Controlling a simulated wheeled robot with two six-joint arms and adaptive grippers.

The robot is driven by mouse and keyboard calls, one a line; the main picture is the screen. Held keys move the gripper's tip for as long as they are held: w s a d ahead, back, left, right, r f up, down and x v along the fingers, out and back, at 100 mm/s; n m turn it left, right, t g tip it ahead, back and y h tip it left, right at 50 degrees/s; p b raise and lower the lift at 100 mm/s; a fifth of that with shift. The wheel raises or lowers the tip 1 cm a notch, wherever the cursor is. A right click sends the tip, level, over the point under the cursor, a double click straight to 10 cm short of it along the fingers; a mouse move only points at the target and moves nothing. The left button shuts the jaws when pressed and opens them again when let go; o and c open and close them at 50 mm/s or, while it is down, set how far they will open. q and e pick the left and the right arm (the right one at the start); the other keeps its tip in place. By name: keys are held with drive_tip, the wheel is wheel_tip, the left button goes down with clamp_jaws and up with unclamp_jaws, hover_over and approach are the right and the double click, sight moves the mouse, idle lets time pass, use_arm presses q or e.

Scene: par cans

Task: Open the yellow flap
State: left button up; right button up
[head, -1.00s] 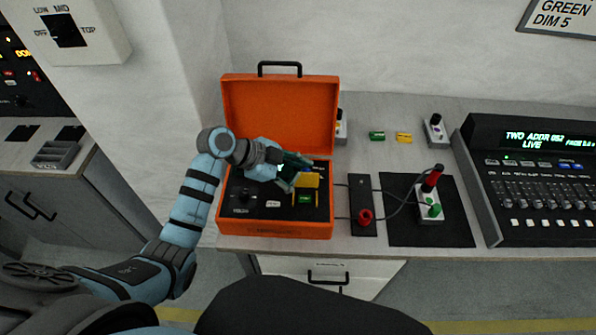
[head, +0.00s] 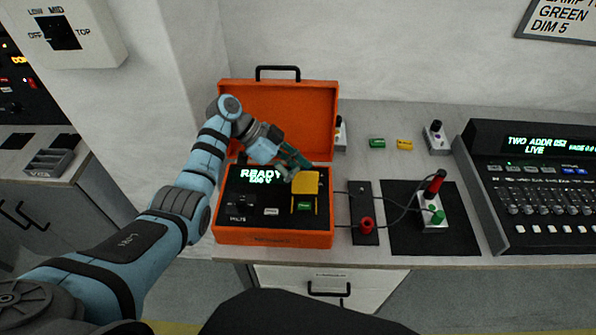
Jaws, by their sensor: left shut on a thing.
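The yellow flap (head: 305,184) is on the panel of the open orange case (head: 274,239). It stands raised, with a green button (head: 304,206) in view below it, between yellow side pieces. My left gripper (head: 297,170) is at the flap's upper left edge, its dark green fingers close together. The fingertips are partly hidden, so I cannot see how they meet the flap. My right gripper is not in view.
The case's lid stands open behind my left arm. The panel display (head: 261,175) reads READY. Right of the case are a dark strip with a red plug (head: 366,225), cables, a black mat (head: 400,238) and a lighting console (head: 540,190).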

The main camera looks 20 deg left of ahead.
use_arm(q)
drive_tip(key=shift+s+f, duration=0.15)
drive_tip(key=o, duration=0.6)
drive_tip(key=v, duration=1.2)
drive_tip(key=shift+d, duration=0.1)
